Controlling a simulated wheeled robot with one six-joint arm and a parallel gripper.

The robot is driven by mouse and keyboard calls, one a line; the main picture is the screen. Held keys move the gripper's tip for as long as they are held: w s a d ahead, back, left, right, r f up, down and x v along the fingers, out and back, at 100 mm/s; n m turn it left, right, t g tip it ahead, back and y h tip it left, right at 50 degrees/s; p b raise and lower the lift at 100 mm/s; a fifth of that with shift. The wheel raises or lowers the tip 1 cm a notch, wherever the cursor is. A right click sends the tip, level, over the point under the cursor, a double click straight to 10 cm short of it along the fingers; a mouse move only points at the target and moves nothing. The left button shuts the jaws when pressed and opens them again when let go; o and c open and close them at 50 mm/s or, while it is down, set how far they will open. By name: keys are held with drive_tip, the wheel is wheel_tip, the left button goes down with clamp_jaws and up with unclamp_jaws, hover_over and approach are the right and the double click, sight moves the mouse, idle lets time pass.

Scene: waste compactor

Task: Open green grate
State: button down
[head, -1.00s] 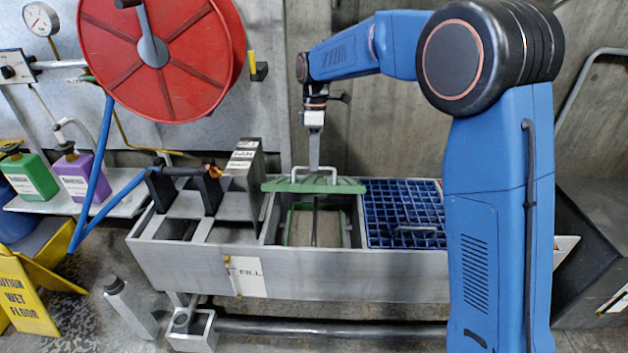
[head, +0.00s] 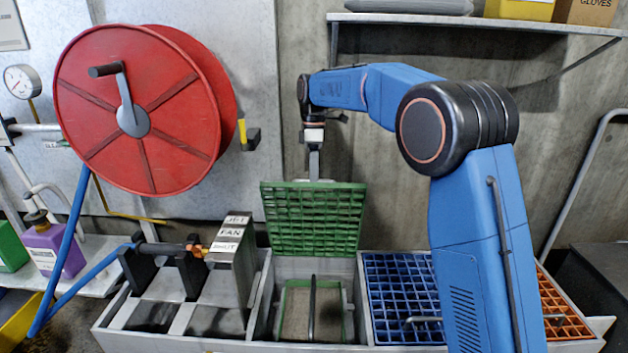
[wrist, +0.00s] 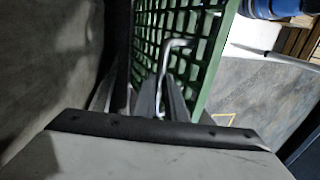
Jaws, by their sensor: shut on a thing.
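The green grate (head: 313,222) stands almost upright at the back edge of the middle compartment (head: 262,310) in the head view, its lattice facing the camera. My gripper (head: 314,174) is at its top edge, with the fingertips hidden behind the grate. In the wrist view my gripper (wrist: 160,105) is shut on the grate's pale bent handle (wrist: 170,62), and the green lattice (wrist: 195,30) fills the upper middle. The compartment below is uncovered and shows a green-edged inner frame (head: 312,312) with a dark upright bar in it.
A blue grate (head: 400,285) and an orange grate (head: 560,305) cover the compartments to the right. A labelled grey box (head: 232,260) and a blue hose (head: 65,255) are at the left. A red reel (head: 145,110) hangs on the wall. A shelf (head: 480,18) runs above my arm.

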drive_tip(key=shift+w+f, duration=0.2)
drive_tip(key=shift+f, duration=0.05)
drive_tip(key=c, duration=1.8)
unclamp_jaws()
drive_tip(key=shift+f, duration=0.1)
drive_tip(key=shift+r, duration=0.2)
drive_tip(key=shift+s, duration=0.1)
